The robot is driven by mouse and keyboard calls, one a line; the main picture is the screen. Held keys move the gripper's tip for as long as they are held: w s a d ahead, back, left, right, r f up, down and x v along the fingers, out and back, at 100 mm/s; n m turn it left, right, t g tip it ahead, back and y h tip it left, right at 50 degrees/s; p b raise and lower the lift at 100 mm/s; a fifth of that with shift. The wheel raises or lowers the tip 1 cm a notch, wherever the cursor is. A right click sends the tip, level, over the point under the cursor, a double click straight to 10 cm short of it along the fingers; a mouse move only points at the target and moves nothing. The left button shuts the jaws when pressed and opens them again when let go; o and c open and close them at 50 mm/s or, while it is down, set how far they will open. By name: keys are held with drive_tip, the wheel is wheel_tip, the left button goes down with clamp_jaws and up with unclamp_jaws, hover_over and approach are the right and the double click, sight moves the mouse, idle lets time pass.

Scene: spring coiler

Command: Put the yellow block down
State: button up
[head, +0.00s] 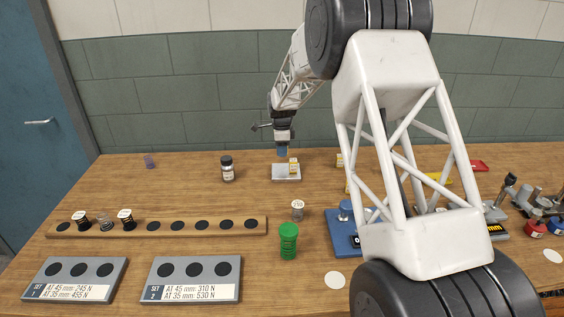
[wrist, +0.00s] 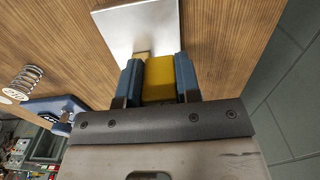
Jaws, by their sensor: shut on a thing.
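The yellow block (wrist: 160,78) sits between the two blue fingers of my gripper (wrist: 158,76) in the wrist view, and the fingers are shut on it. In the head view my gripper (head: 282,152) points down over a small silver plate (head: 281,174). A yellow and white block (head: 294,167) shows there just below and right of the fingers, over the plate. The plate also shows beyond the fingers in the wrist view (wrist: 140,25). I cannot tell whether the block's underside touches the plate.
A dark-capped bottle (head: 227,170) stands left of the plate. Two grey set trays (head: 192,292) lie at front left. My arm hides part of the right side.

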sight(282, 167)
drive_tip(key=shift+f, duration=0.25)
drive_tip(key=shift+f, duration=2.4)
drive_tip(key=shift+f, duration=0.2)
drive_tip(key=o, duration=0.9)
drive_tip(key=shift+r, duration=0.1)
wheel_tip(282, 167, up, 12)
drive_tip(key=shift+f, duration=0.1)
drive_tip(key=shift+r, duration=0.2)
